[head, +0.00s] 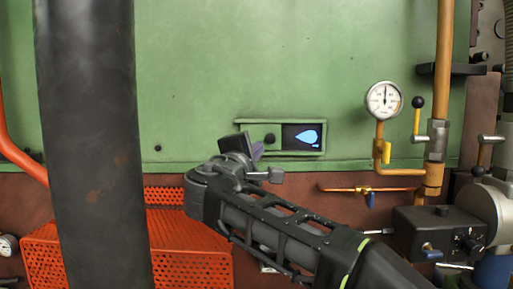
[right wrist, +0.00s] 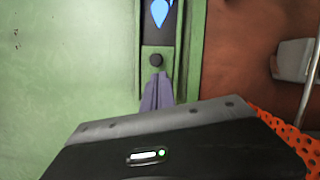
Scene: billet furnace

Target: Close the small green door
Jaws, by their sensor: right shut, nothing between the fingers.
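The small green door (head: 256,129) sits in a long, low frame on the green wall and carries a round black knob (head: 270,139). It covers the left part of the frame. To its right a dark panel with a blue drop symbol (head: 309,137) is uncovered. My right gripper (head: 257,150) is shut and empty, its purple fingertips just below and left of the knob. In the right wrist view the shut fingertips (right wrist: 157,92) point at the knob (right wrist: 155,60), with a small apparent gap; contact cannot be told. My left gripper is not in view.
A pressure gauge (head: 384,100) and a yellow pipe (head: 443,80) stand right of the frame. An orange pipe with a valve (head: 364,189) runs below. An orange perforated guard (head: 190,245) is at lower left. The green wall (head: 250,60) above is clear.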

